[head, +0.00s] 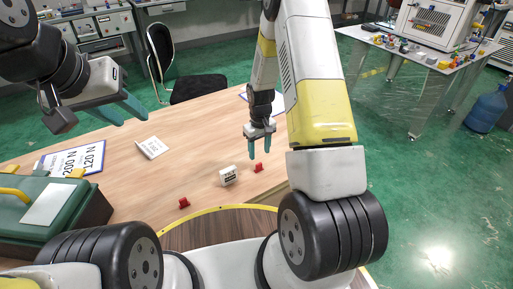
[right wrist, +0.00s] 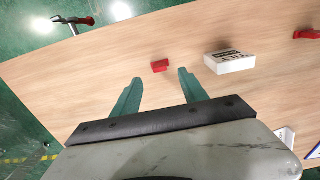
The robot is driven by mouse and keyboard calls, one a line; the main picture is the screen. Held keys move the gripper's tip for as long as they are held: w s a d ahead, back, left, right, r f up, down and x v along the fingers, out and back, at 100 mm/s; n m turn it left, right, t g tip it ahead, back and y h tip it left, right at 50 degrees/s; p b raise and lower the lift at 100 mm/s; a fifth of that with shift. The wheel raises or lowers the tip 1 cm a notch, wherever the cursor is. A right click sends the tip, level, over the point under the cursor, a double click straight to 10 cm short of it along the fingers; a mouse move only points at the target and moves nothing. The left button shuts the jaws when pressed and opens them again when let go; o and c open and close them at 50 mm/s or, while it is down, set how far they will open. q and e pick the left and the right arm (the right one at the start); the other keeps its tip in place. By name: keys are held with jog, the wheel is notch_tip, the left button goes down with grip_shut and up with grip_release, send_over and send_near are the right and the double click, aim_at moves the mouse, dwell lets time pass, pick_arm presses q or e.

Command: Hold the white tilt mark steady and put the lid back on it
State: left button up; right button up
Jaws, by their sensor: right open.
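The white tilt mark (head: 229,176) is a small white block with a dark printed label, lying on the wooden table; it also shows in the right wrist view (right wrist: 230,62). One small red piece (head: 258,168) lies to its right and another red piece (head: 184,202) to its left; I cannot tell which is the lid. My right gripper (head: 260,153) is open and empty above the table, near the right red piece, which shows beyond its fingertips in the right wrist view (right wrist: 160,66). My left gripper (head: 134,112) is raised over the table's left part, open and empty.
A green toolbox (head: 90,212) with a yellow handle stands at the left. A printed sheet (head: 88,157) and a white card (head: 152,147) lie on the table. A black chair (head: 198,88) stands behind.

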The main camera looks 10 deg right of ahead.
aim_at(259, 164)
jog(key=shift+d+f, duration=0.1)
jog(key=shift+f, duration=0.15)
notch_tip(259, 164, down, 2)
jog(key=shift+f, duration=0.25)
jog(key=shift+w+f, duration=0.15)
jog(key=shift+f, duration=1.2)
jog(key=shift+w+f, duration=0.1)
jog(key=shift+f, duration=1.2)
jog(key=shift+c, duration=0.2)
